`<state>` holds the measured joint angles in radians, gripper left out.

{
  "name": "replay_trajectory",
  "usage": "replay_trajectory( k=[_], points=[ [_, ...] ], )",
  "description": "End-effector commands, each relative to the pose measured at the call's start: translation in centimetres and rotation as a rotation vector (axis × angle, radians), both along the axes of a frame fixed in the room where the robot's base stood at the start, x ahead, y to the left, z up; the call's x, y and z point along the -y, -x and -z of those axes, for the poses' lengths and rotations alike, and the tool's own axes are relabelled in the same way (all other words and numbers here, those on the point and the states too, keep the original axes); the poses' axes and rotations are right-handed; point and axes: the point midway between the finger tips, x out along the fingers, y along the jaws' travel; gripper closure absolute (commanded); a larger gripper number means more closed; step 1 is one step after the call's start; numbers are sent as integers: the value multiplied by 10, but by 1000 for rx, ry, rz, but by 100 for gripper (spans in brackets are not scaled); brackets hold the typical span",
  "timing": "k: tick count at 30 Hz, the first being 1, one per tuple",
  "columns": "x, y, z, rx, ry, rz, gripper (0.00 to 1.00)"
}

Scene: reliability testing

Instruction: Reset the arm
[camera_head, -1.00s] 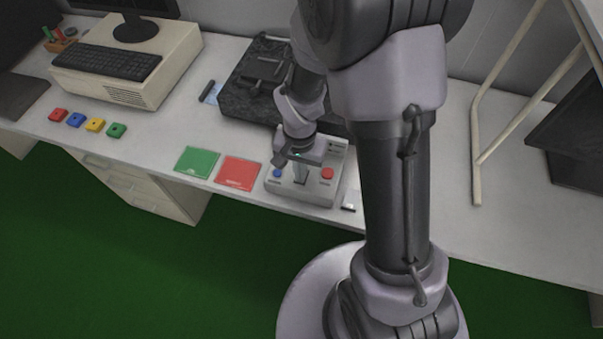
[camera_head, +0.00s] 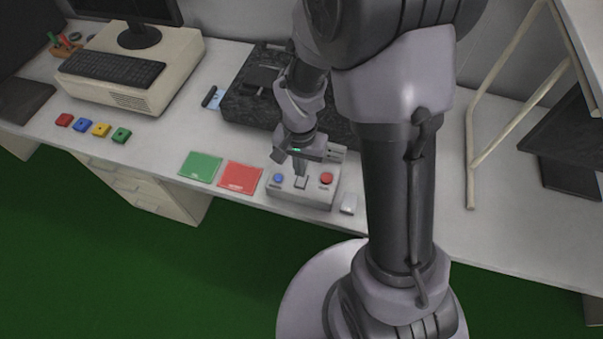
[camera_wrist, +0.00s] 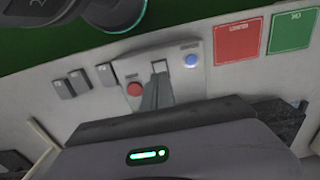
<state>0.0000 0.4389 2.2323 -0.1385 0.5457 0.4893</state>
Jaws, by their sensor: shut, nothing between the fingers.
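My gripper (camera_head: 300,172) is shut and empty. It points down over a grey control box (camera_head: 313,198) near the front edge of the desk. The box has a blue button (camera_head: 278,178) on the left, a red button (camera_head: 326,178) on the right and a light square switch (camera_head: 301,183) between them. In the wrist view my closed fingers (camera_wrist: 154,96) are in front of the box, just by the square switch (camera_wrist: 159,66). The red button (camera_wrist: 135,89) and the blue button (camera_wrist: 191,60) lie on either side. I cannot tell whether the fingertips touch the switch.
A green card (camera_head: 200,167) and a red card (camera_head: 240,177) lie left of the box. A dark machine (camera_head: 250,100) stands behind. Several coloured blocks, including a green one (camera_head: 121,135), and a beige computer (camera_head: 150,75) are at the left. A small light block (camera_head: 349,204) lies right of the box.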

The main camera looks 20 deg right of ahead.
Motion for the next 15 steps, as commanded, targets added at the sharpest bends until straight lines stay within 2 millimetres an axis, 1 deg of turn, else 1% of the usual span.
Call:
replay_trajectory(
  k=[1,4,15],
  points=[
    [0,0,-10,1,1,0,100],
    [0,0,-18,1,0,0,100],
    [0,0,-16,1,1,-1,100]
  ],
)
